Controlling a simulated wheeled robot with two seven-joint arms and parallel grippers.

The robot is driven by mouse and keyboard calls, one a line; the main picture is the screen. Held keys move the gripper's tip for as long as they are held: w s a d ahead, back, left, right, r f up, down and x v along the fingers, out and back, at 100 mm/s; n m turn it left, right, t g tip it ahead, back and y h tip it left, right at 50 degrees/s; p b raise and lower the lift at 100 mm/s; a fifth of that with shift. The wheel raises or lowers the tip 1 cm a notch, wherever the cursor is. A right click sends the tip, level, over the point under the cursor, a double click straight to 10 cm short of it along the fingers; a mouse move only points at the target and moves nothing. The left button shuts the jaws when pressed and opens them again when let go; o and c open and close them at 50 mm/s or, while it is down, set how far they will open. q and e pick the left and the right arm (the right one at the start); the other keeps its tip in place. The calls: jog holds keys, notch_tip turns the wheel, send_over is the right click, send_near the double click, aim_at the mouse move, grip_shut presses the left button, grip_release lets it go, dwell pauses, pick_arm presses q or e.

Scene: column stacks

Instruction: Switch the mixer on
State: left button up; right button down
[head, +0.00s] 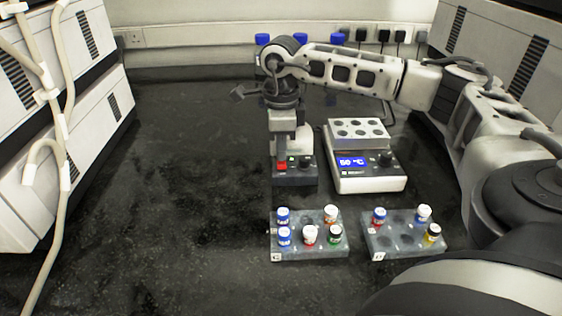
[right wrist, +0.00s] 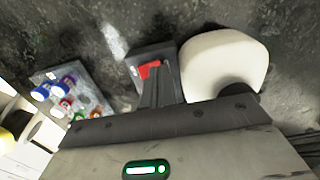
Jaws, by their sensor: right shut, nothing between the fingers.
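The mixer (head: 297,180) is a small dark grey box in the middle of the bench, with a red switch (head: 282,168) and a dark knob on its front. My right gripper (head: 282,154) points down over the mixer, shut and empty, with its fingertips right at the red switch. In the right wrist view the shut fingers (right wrist: 158,86) reach the red switch (right wrist: 149,70) on the dark box. I cannot tell whether they touch or press it. The gripper and wrist hide the mixer's upper back part. My left gripper is not in view.
A heating block (head: 368,180) with a lit blue display stands right of the mixer. Two racks, one on the left (head: 300,249) and one on the right (head: 395,250), hold capped vials in front. Blue-capped bottles (head: 262,40) stand behind. The bench left of the mixer is clear.

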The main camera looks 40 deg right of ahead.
jog(key=shift+r+p, duration=1.7)
jog(key=shift+r, duration=0.65)
jog(key=shift+r, duration=0.1)
